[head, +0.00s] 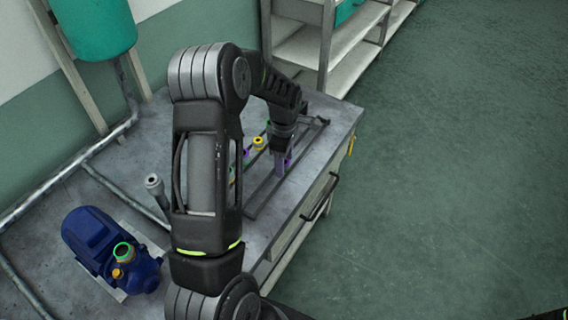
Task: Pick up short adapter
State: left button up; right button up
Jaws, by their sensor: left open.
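My left arm reaches over the workbench from the left. My left gripper (283,157) points down at the rack on the bench, its jaws open. It is right at a purple fitting (284,166), which its fingers partly cover; I cannot tell whether they touch it. A yellow fitting (258,143) stands in the rack to the left of the gripper. Small green and purple pieces show near it, partly hidden by my arm. Which of these fittings is the short adapter cannot be told at this size. My right gripper is not in view.
A blue pump (92,236) with a green ring on its port stands at the left on the workbench (140,165). Metal pipes run along the bench's left side. A teal tank (95,28) hangs at the back left. Shelves (345,40) stand behind. The floor at right is clear.

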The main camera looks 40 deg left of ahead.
pick_arm(q)
jog(key=shift+c, duration=0.5)
grip_shut()
dwell(0.5)
